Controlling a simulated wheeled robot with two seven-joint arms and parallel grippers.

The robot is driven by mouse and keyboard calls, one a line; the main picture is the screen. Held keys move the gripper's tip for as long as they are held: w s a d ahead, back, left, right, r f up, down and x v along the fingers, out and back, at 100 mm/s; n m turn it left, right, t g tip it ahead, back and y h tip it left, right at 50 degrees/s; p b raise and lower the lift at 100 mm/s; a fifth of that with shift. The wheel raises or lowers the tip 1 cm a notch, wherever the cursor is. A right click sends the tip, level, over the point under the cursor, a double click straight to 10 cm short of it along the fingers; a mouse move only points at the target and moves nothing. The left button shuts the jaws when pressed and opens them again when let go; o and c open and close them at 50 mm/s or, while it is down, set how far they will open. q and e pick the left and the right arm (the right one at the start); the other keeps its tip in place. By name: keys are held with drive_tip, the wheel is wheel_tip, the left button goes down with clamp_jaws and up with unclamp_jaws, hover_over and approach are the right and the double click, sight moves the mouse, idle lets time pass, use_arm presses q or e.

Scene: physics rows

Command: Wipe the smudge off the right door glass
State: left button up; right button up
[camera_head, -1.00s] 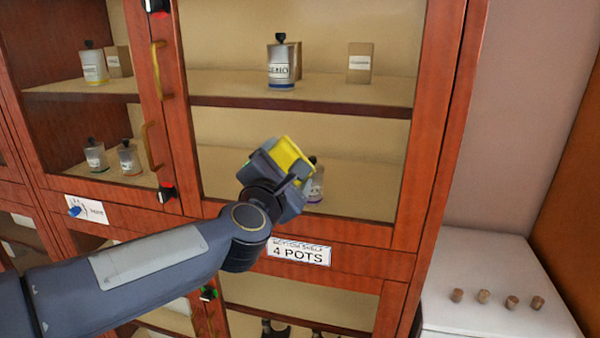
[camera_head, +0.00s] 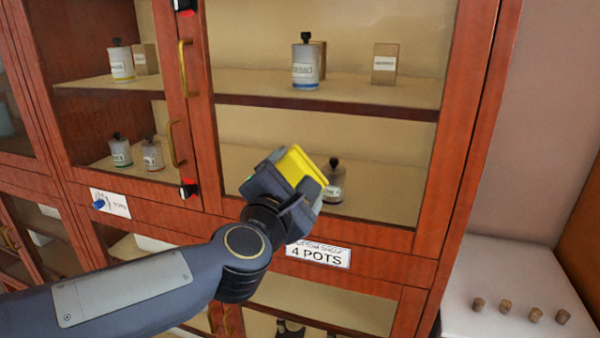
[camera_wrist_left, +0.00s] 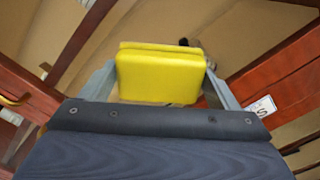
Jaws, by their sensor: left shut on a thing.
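My left gripper (camera_head: 300,185) is shut on a yellow sponge-like block (camera_head: 296,165). It holds the block in front of the lower part of the right door glass (camera_head: 385,150). The block also shows between the fingers in the left wrist view (camera_wrist_left: 160,75). I cannot tell whether the block touches the glass. I make out no smudge on the glass; part of the pane is hidden behind the gripper. The right door has a red-brown wooden frame (camera_head: 464,130) and a brass handle (camera_head: 184,68). My right gripper is not in view.
Behind the glass stand a jar with a blue band (camera_head: 305,62), a small box (camera_head: 384,64) and a lower jar (camera_head: 333,182). A "4 POTS" label (camera_head: 318,255) is below the door. Several corks (camera_head: 535,314) lie on a white surface (camera_head: 500,275) at the right.

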use_arm(q)
drive_tip(key=shift+s, duration=0.35)
drive_tip(key=shift+v, duration=1.5)
drive_tip(key=shift+w, duration=0.1)
